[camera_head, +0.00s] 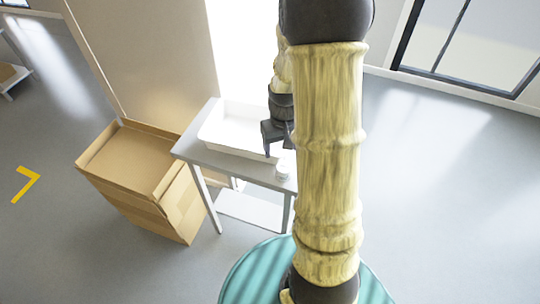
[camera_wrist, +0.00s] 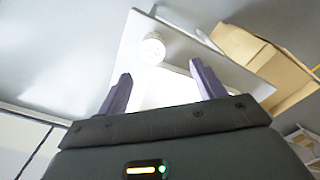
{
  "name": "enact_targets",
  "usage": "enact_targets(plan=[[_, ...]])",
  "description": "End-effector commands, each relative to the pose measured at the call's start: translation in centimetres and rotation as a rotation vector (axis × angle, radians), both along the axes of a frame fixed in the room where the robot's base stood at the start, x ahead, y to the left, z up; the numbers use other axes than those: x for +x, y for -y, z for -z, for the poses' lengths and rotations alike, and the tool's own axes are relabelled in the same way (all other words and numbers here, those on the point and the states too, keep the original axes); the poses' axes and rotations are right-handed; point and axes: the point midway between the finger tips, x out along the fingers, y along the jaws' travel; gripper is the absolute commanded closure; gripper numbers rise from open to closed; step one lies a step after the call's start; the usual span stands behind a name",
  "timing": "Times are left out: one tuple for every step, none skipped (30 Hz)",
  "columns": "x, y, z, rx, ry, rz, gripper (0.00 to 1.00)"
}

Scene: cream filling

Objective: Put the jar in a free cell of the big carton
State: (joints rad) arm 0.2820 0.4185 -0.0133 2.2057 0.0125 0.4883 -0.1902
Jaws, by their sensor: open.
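The jar is a small white round thing (camera_head: 284,166) near the front edge of the small table, partly beside my arm in the head view. It also shows in the wrist view (camera_wrist: 153,48), beyond my fingertips. My gripper (camera_head: 271,150) is open and empty, near the jar and apart from it. Its two dark fingers (camera_wrist: 160,73) are spread in the wrist view. The big carton (camera_head: 172,208) is brown and stands on the floor left of the table. Its top looks open, but I cannot make out its cells. Its side shows in the wrist view (camera_wrist: 276,73).
A white tray (camera_head: 209,139) takes up much of the grey table (camera_head: 187,152); a lower shelf (camera_head: 247,209) is below. A tall beige panel (camera_head: 150,55) stands behind the carton. The floor to the right is clear. My arm hides part of the table.

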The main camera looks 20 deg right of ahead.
Motion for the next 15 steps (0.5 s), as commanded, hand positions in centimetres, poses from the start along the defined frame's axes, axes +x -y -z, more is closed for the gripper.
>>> enact_targets(plan=[[-0.5,-1.4,-1.0,-0.005,0.02,-0.016,0.32],[-0.8,-2.2,-1.6,-0.007,0.032,-0.024,0.32],[-1.4,-3.3,-2.4,-0.01,0.052,-0.035,0.32],[-2.0,-4.3,-3.0,-0.012,0.067,-0.045,0.32],[-2.5,-5.2,-3.5,-0.014,0.083,-0.053,0.32],[-3.4,-6.3,-4.2,-0.015,0.104,-0.066,0.32],[-4.0,-7.2,-4.7,-0.015,0.119,-0.073,0.32],[-4.7,-7.9,-5.2,-0.015,0.134,-0.083,0.32],[-5.5,-8.8,-5.6,-0.014,0.151,-0.092,0.32],[-6.1,-9.4,-5.9,-0.013,0.163,-0.098,0.32],[-6.6,-9.9,-6.2,-0.012,0.175,-0.104,0.32],[-7.2,-10.4,-6.4,-0.01,0.187,-0.108,0.32],[-7.6,-10.7,-6.5,-0.009,0.192,-0.112,0.32],[-7.8,-10.9,-6.6,-0.008,0.198,-0.115,0.32],[-8.1,-11.0,-6.7,-0.007,0.202,-0.116,0.32]])
